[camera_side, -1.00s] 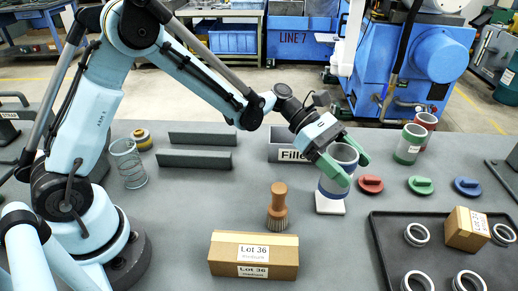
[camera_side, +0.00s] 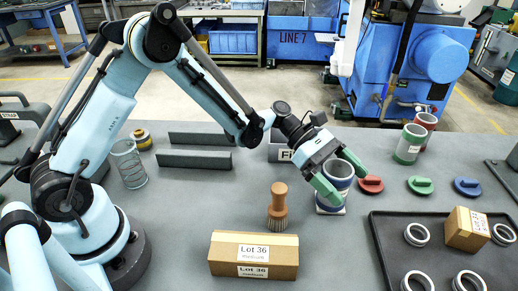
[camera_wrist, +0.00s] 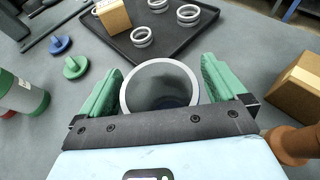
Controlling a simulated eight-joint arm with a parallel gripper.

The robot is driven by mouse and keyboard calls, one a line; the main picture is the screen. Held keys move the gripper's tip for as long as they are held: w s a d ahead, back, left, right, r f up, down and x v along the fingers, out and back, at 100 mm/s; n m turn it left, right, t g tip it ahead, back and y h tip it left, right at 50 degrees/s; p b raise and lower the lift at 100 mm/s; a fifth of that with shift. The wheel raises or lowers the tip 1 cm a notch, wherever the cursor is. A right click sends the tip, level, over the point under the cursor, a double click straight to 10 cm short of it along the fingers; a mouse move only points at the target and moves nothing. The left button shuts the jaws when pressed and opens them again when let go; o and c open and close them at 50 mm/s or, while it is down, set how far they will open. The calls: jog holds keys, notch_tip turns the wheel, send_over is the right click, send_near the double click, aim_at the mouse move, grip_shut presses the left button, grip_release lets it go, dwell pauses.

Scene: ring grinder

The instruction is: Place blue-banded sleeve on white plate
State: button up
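The blue-banded sleeve (camera_side: 342,172), a grey open tube with a blue band near its bottom, stands upright on the white plate (camera_side: 342,212), of which only a thin edge shows. The sleeve's pale rim (camera_wrist: 127,75) shows from above in the wrist view. My gripper (camera_side: 340,176) is tilted down over the sleeve with one green finger on each side. In the wrist view my gripper (camera_wrist: 162,85) looks open, with narrow gaps between the fingers and the sleeve. The sleeve's contact with the plate is partly hidden by the near finger.
Red (camera_side: 371,184), green (camera_side: 420,185) and blue (camera_side: 467,186) handled pieces lie to the right. Green-banded (camera_side: 410,145) and red-banded (camera_side: 427,122) sleeves stand behind. A brush (camera_side: 278,207), the Lot 36 box (camera_side: 253,262) and a black tray (camera_side: 385,255) with rings are nearby.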

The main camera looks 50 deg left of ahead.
jog(key=shift+r, duration=0.1)
jog(key=shift+a+r, duration=0.15)
jog(key=shift+a, duration=0.05)
jog(key=w+v, duration=0.1)
jog(key=v, duration=1)
jog(key=s+a+r+m+t+y, duration=0.1)
jog(key=s+a+m+t+y, duration=0.2)
jog(key=m, duration=0.6)
jog(key=s+a+r+m+t+y, duration=0.2)
jog(key=s+a+m+t+y, duration=0.1)
jog(key=s+a+m+y, duration=0.4)
jog(key=s+m+y, duration=0.2)
jog(key=s+y, duration=0.1)
jog(key=s, duration=0.1)
jog(key=shift+s+m, duration=0.35)
jog(key=shift+m, duration=0.05)
